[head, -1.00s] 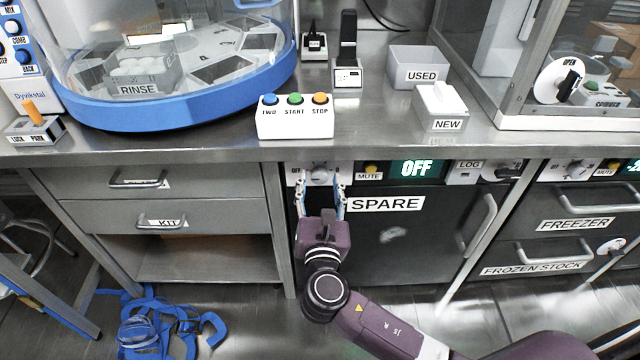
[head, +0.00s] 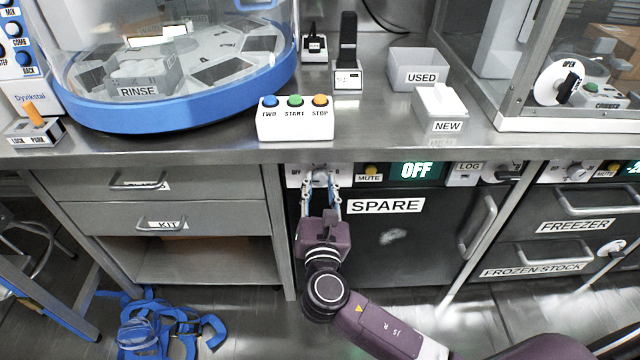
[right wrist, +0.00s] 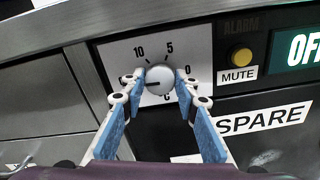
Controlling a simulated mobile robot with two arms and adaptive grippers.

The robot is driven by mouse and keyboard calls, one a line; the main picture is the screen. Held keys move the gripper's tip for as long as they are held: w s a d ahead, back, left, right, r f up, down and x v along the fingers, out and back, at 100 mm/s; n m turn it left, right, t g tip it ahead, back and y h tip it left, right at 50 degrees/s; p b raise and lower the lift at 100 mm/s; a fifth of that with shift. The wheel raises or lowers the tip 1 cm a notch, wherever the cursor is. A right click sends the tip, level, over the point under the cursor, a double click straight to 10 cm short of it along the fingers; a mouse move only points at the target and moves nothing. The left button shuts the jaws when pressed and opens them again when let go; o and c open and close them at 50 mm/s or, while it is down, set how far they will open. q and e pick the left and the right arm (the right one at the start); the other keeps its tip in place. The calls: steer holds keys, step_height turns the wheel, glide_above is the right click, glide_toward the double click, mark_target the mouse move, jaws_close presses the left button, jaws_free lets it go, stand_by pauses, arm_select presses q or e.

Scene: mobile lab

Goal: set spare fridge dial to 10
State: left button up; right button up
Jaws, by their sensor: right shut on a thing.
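The spare fridge dial (head: 320,173) is a round grey knob on a white plate at the top left of the dark fridge front (head: 405,240), which is labelled SPARE. In the right wrist view the knob (right wrist: 159,75) has a dark mark pointing left and slightly down. Printed 10, 5 and 0 run around it from upper left to right, and the fingers hide part of the plate. My right gripper (head: 321,184) is shut on the knob, one finger at each side. The green display (head: 415,169) reads OFF. My left gripper is not in view.
A yellow MUTE button (head: 371,170) sits right of the dial. A LOG switch (head: 500,172) is farther right. The counter above carries a button box (head: 295,125). Drawers (head: 150,195) stand to the left, and a blue strap (head: 150,330) lies on the floor.

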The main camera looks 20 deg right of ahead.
steer(key=m, duration=0.3)
steer(key=shift+f, duration=0.15)
steer(key=shift+m, duration=0.7)
steer(key=shift+m+b, duration=0.3)
steer(key=shift+m, duration=0.2)
steer(key=m+b, duration=0.1)
steer(key=m, duration=0.2)
steer(key=shift+f, duration=0.1)
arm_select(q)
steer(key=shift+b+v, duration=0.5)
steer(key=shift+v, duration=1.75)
arm_select(e)
steer(key=shift+d+m, duration=0.1)
steer(key=shift+m, duration=1.3)
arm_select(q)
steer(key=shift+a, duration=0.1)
arm_select(e)
steer(key=o, duration=1.1)
steer(key=shift+o, duration=0.2)
steer(key=shift+s, duration=0.15)
